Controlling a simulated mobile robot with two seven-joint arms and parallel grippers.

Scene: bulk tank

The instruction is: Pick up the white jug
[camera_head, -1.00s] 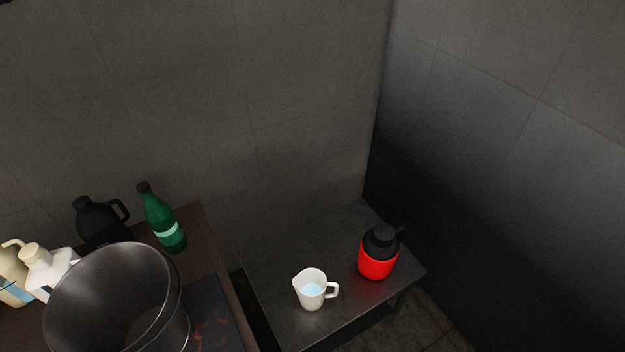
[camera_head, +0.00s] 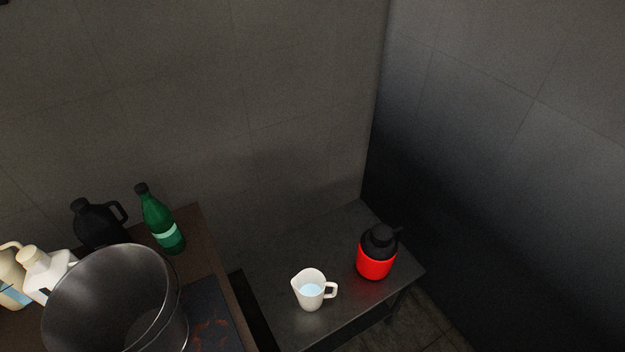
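A small white jug (camera_head: 309,291) stands upright on a low dark table (camera_head: 288,249), with its handle toward the right and pale blue liquid inside. A red and black flask (camera_head: 376,255) stands behind it to the right on the same table, apart from it. Neither of my grippers is in view.
A brown table (camera_head: 212,238) at the left holds a large metal pot (camera_head: 112,300), a green bottle (camera_head: 161,222), a black jug (camera_head: 97,222), a white container (camera_head: 46,271) and a cream bottle (camera_head: 12,278). A gap separates the two tables. Walls close off the back and right.

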